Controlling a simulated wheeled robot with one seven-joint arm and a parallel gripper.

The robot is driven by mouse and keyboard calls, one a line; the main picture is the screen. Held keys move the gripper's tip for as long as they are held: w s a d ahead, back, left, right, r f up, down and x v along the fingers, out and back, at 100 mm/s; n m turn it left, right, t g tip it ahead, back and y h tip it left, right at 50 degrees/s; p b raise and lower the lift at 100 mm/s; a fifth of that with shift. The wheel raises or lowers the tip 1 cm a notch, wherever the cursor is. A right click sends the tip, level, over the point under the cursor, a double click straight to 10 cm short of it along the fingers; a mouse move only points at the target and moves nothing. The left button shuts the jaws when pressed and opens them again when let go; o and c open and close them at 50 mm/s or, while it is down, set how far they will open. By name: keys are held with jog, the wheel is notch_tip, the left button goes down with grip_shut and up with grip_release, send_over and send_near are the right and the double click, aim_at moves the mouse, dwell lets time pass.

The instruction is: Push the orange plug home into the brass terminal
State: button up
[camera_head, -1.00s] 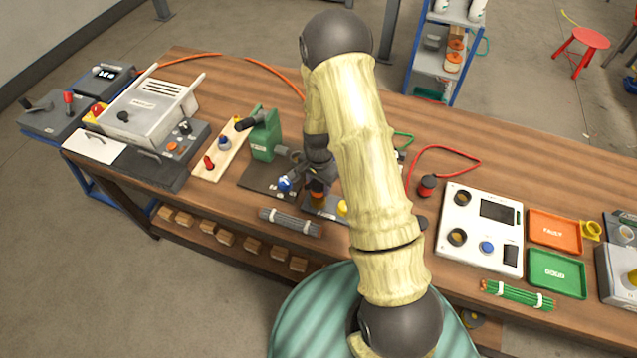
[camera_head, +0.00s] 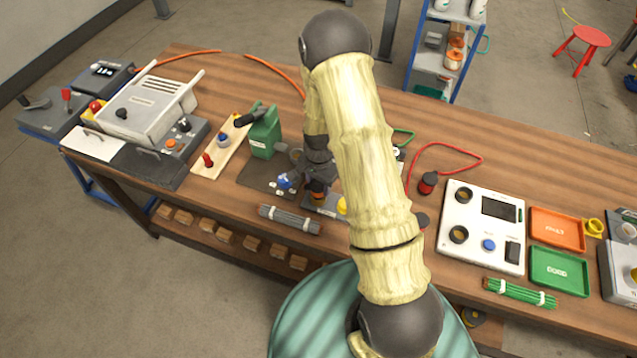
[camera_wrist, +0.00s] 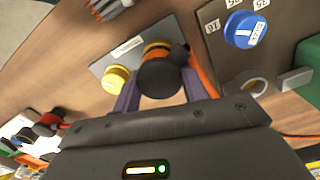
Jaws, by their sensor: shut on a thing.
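My gripper (camera_wrist: 160,82) is shut on the orange plug, whose round black back end (camera_wrist: 163,76) faces the wrist camera. Orange shows along its right side, partly behind a finger. The plug is over a small grey plate; a brass-coloured ring (camera_wrist: 156,47) shows just beyond the black end, likely the brass terminal. The plug hides most of it, so I cannot tell how deep the plug sits. In the head view, my gripper (camera_head: 318,178) is low over the bench, with orange (camera_head: 318,196) below it. My arm hides part of this area.
A yellow knob (camera_wrist: 117,78) stands close left of the plug in the wrist view. A blue knob (camera_wrist: 244,30) is on a dark plate to the right. A grey rod bundle (camera_head: 290,219) lies at the bench front. A green block (camera_head: 265,132) stands behind.

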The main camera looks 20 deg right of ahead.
jog(key=shift+f+b, duration=0.5)
jog(key=shift+f, duration=0.3)
jog(key=o, duration=1.2)
jog(key=shift+r, duration=0.1)
notch_tip(320, 180, up, 17)
jog(key=shift+r+b, duration=0.15)
jog(key=shift+b, duration=0.85)
